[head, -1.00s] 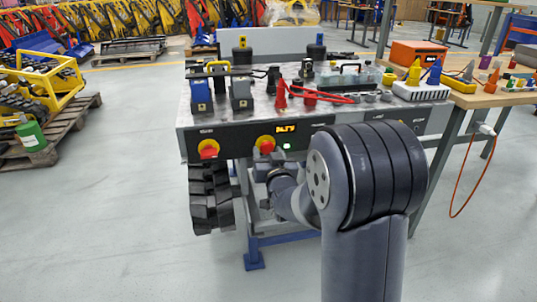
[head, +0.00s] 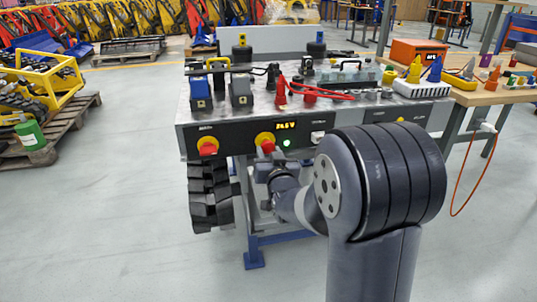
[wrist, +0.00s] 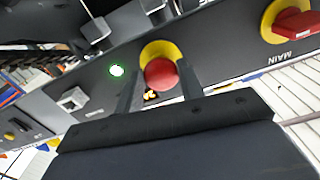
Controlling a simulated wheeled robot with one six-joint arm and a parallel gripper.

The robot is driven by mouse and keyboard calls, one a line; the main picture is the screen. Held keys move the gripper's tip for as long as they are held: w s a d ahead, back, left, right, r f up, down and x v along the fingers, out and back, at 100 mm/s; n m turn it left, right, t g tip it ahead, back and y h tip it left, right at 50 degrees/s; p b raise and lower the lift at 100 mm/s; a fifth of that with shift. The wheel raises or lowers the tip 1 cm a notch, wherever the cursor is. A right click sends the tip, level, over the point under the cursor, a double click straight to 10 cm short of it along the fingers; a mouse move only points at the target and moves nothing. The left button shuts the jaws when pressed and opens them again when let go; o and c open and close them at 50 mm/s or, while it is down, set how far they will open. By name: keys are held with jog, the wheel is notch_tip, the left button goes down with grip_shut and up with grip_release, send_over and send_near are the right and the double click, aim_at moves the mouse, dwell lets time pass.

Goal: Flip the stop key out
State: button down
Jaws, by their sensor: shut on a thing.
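The stop key (head: 267,145) is a red knob on a yellow ring, set in the dark front panel of the bench. In the wrist view its red end (wrist: 160,74) sits between the two fingers of my gripper (wrist: 158,82), which is shut on it. In the head view my gripper (head: 268,162) reaches the key from below and partly hides its lower end. I cannot tell exactly how far the key is turned out.
Another red knob on a yellow ring (head: 207,147), marked MAIN, is to the left. A green light (head: 286,143) and a white switch (head: 317,137) are to the right. A lit display (head: 285,125) is above. Black tracks (head: 210,195) hang below the panel.

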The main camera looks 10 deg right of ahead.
jog(key=shift+s, duration=0.1)
jog(key=c, duration=0.9)
grip_release()
jog(key=shift+s, duration=0.1)
jog(key=s+p, duration=0.2)
jog(key=s, duration=0.8)
jog(key=shift+s, duration=0.4)
jog(key=w+b, duration=0.1)
jog(key=w, duration=1)
jog(key=shift+w+r, duration=0.1)
jog(key=shift+w, duration=0.65)
